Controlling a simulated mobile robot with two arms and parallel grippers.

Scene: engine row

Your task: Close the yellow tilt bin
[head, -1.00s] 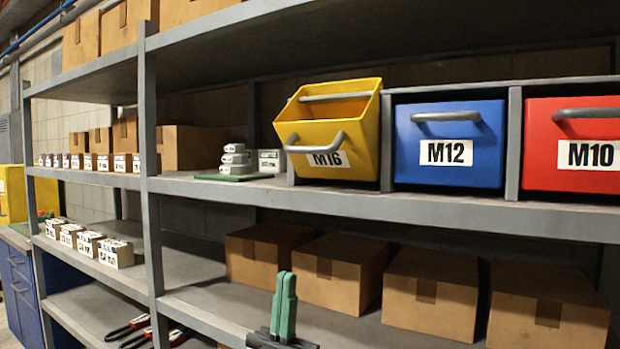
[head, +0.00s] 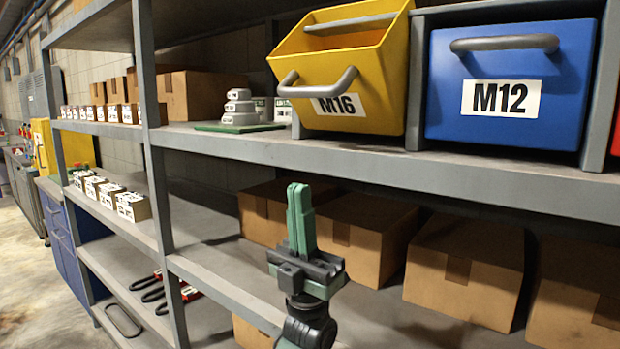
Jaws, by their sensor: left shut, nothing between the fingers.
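The yellow tilt bin (head: 372,73), labelled M16, sits in its slot on the upper shelf. It is tilted forward and open, with its top gaping and its grey front handle (head: 318,92) sticking out to the lower left. My left gripper (head: 300,190) has green fingers pointing up, pressed together and empty. In the picture it is below the bin, in front of the lower shelf, apart from the bin and its handle. My right gripper does not show.
A closed blue bin (head: 508,88), labelled M12, is right of the yellow one; a red bin's edge shows beyond. The upper shelf edge (head: 420,170) lies above my gripper. Cardboard boxes (head: 465,265) fill the lower shelf. Small grey blocks stand on a green plate (head: 240,127) left of the bin.

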